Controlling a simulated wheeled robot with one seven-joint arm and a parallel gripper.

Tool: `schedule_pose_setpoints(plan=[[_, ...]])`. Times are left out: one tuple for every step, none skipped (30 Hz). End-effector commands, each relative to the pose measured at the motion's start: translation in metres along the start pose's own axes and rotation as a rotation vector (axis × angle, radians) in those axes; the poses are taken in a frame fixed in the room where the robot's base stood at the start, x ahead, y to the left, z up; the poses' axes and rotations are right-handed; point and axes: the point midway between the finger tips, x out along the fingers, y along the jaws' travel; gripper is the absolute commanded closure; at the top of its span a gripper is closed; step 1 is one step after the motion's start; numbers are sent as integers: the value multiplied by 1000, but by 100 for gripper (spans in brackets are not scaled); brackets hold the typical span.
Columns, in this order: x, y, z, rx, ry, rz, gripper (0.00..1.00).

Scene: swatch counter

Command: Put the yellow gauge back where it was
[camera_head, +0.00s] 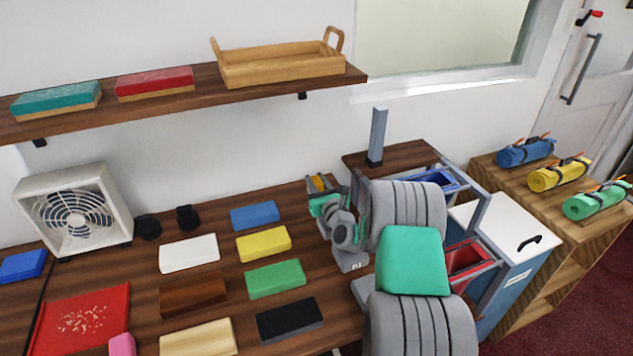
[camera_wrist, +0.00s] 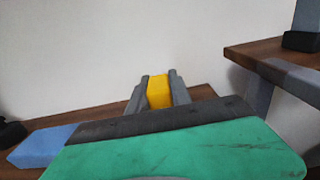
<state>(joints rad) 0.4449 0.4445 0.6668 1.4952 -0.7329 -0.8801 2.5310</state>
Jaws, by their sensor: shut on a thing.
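The yellow gauge (camera_wrist: 159,92) is held between the two grey fingers of my gripper (camera_wrist: 158,86) in the wrist view. In the head view a small part of the gauge (camera_head: 318,183) shows at the tip of my gripper (camera_head: 322,190), near the back right edge of the wooden counter. My gripper is shut on the gauge. The gauge seems to be above the counter, but the gap below it is hard to judge. Its lower part is hidden by my wrist in the wrist view.
Blocks in blue (camera_head: 255,215), yellow (camera_head: 263,243), green (camera_head: 275,279), white (camera_head: 189,253) and other colours lie on the counter (camera_head: 240,335). A fan (camera_head: 75,210) stands at left. A wall shelf (camera_head: 200,92) holds a wooden tray (camera_head: 280,66). A post (camera_head: 377,137) stands right of my gripper.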

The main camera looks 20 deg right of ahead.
Motion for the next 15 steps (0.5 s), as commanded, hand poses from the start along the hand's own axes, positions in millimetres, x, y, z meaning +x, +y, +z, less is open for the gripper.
schedule_pose_setpoints(plan=[[0, 0, -4, 1, 4, 0, 100], [-1, 0, -5, 1, 4, 0, 100], [-1, 0, -6, 1, 5, 0, 100], [-1, 0, -7, 1, 5, 0, 100], [-1, 0, -8, 1, 6, 0, 100], [-1, 0, -9, 1, 7, 0, 100], [-1, 0, -10, 1, 8, 0, 100], [-1, 0, -12, 1, 9, 0, 100], [-1, 0, -13, 2, 10, 0, 100], [-2, 0, -14, 2, 11, 0, 100], [-2, 0, -15, 2, 12, 0, 100], [-2, 0, -16, 2, 13, 0, 100], [-2, 0, -17, 3, 14, 0, 100], [-2, 0, -17, 3, 15, 0, 100], [-3, 1, -18, 3, 17, 0, 100]])
